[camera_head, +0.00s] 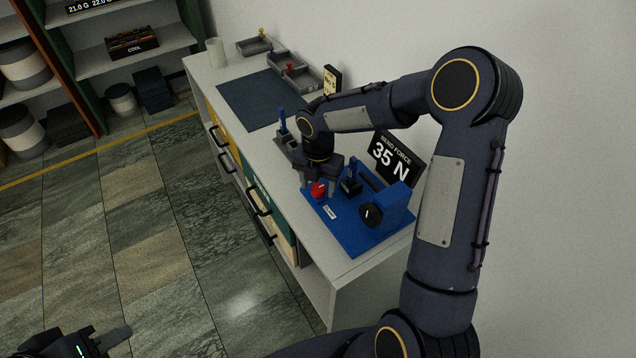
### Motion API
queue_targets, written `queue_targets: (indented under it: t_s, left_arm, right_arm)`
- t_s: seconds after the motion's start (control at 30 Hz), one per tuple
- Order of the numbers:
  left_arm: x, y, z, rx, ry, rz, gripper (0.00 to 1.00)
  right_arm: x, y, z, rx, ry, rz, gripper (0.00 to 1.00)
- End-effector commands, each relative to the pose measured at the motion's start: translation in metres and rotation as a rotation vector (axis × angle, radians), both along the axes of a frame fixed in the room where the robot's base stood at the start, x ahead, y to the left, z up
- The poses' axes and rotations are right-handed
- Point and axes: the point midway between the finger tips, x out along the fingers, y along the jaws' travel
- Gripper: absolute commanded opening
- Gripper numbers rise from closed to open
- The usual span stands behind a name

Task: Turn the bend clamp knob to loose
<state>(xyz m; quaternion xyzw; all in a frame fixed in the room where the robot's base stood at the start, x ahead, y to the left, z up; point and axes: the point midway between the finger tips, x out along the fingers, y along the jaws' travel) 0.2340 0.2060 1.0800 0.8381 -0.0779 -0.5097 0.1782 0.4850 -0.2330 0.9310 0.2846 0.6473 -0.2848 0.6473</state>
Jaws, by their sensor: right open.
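A blue bend press (352,238) stands at the near end of the white bench, with a black round wheel (371,216) on its right block. A small red knob (318,190) sits near the left end of its base, beside a small white label (329,212) that is too small to read surely. My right gripper (319,184) points down over the red knob, open, its fingers on either side of it. Whether they touch the knob cannot be told. My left gripper (97,343) is at the lower left, over the floor, partly cut off; its jaw opening is unclear.
A black display (396,158) reading "BEND FORCE 35 N" stands behind the press. A second blue-handled device (283,124), a dark mat (258,99), grey bins (299,75) and a white cup (216,52) are further along the bench. Shelves stand at the left.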

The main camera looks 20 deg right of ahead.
Motion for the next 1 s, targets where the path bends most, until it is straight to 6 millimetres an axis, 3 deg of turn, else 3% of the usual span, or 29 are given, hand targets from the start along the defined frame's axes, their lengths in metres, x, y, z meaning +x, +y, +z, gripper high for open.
queue_targets:
  t_s: [0.5, 1.0]
  left_arm:
    - [0.0, 0.0, -0.007, 0.0, 0.0, 0.0, 0.34]
    - [0.0, 0.0, -0.007, 0.0, 0.0, 0.0, 0.34]
  right_arm:
    - [0.001, 0.0, 0.071, 0.001, -0.004, 0.001, 0.56]
    - [0.0, 0.0, 0.078, 0.0, -0.001, 0.001, 0.56]
